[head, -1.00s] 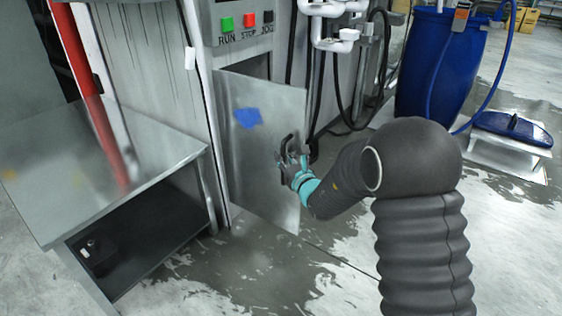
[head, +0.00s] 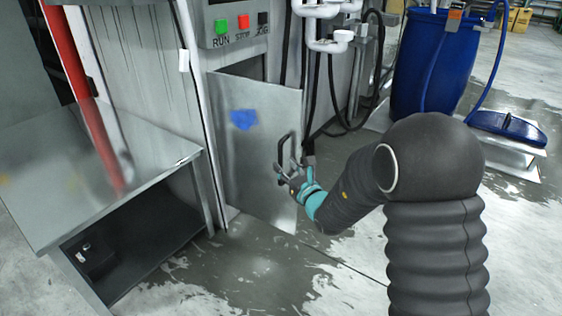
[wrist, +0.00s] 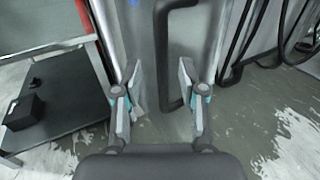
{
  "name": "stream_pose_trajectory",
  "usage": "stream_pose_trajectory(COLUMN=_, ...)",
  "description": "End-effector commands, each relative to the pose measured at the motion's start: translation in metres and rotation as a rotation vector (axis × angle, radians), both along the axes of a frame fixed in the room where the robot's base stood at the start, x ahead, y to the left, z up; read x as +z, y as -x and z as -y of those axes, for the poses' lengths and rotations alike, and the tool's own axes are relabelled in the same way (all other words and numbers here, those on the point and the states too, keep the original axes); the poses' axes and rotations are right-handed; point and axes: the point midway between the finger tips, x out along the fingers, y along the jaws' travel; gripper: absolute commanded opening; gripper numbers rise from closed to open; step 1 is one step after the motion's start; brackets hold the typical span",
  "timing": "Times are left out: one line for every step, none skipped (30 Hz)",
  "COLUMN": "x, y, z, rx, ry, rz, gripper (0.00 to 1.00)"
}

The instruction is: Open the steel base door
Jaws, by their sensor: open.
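The steel base door (head: 245,165) is a flat grey panel with a blue patch, below the button panel in the head view. It stands ajar, swung out at an angle, with a dark gap behind its top edge. Its black bar handle (head: 280,150) is near the free right edge. My gripper (head: 286,172) is open at the lower part of the handle. In the wrist view the handle (wrist: 161,55) runs upright between the two spread fingers (wrist: 159,72), with clear space on both sides. Neither finger visibly presses on it.
A steel table (head: 95,175) with a lower shelf stands left of the door. Black hoses (head: 318,110) and white pipes hang to the right. A blue barrel (head: 432,65) and blue lid (head: 508,125) stand farther right. The wet floor (head: 255,270) before the door is clear.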

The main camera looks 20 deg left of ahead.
Motion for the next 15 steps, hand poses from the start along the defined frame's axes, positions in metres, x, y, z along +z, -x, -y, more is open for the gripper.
stream_pose_trajectory(x=0.001, y=0.008, z=0.008, rx=-0.001, ry=0.000, rz=0.000, gripper=0.41)
stream_pose_trajectory(x=0.000, y=0.013, z=0.012, rx=-0.001, ry=0.000, rz=-0.001, gripper=0.41)
stream_pose_trajectory(x=0.000, y=0.018, z=0.018, rx=-0.001, ry=0.001, rz=-0.001, gripper=0.41)
stream_pose_trajectory(x=0.001, y=0.022, z=0.022, rx=-0.002, ry=-0.001, rz=-0.001, gripper=0.41)
stream_pose_trajectory(x=0.001, y=0.026, z=0.026, rx=-0.002, ry=-0.001, rz=-0.001, gripper=0.41)
stream_pose_trajectory(x=0.000, y=0.031, z=0.031, rx=-0.002, ry=0.000, rz=-0.001, gripper=0.41)
stream_pose_trajectory(x=0.000, y=0.034, z=0.034, rx=-0.002, ry=-0.001, rz=-0.001, gripper=0.41)
stream_pose_trajectory(x=0.001, y=0.038, z=0.037, rx=-0.002, ry=-0.001, rz=-0.001, gripper=0.41)
stream_pose_trajectory(x=0.001, y=0.041, z=0.040, rx=-0.001, ry=0.000, rz=0.000, gripper=0.41)
stream_pose_trajectory(x=0.000, y=0.044, z=0.043, rx=-0.001, ry=0.001, rz=-0.001, gripper=0.41)
stream_pose_trajectory(x=0.000, y=0.046, z=0.045, rx=-0.001, ry=0.001, rz=-0.001, gripper=0.41)
stream_pose_trajectory(x=0.000, y=0.048, z=0.047, rx=-0.001, ry=0.000, rz=0.000, gripper=0.41)
stream_pose_trajectory(x=0.000, y=0.050, z=0.049, rx=-0.001, ry=0.000, rz=0.000, gripper=0.41)
stream_pose_trajectory(x=0.000, y=0.051, z=0.050, rx=-0.001, ry=-0.001, rz=0.001, gripper=0.41)
stream_pose_trajectory(x=0.000, y=0.052, z=0.051, rx=-0.001, ry=-0.001, rz=0.001, gripper=0.41)
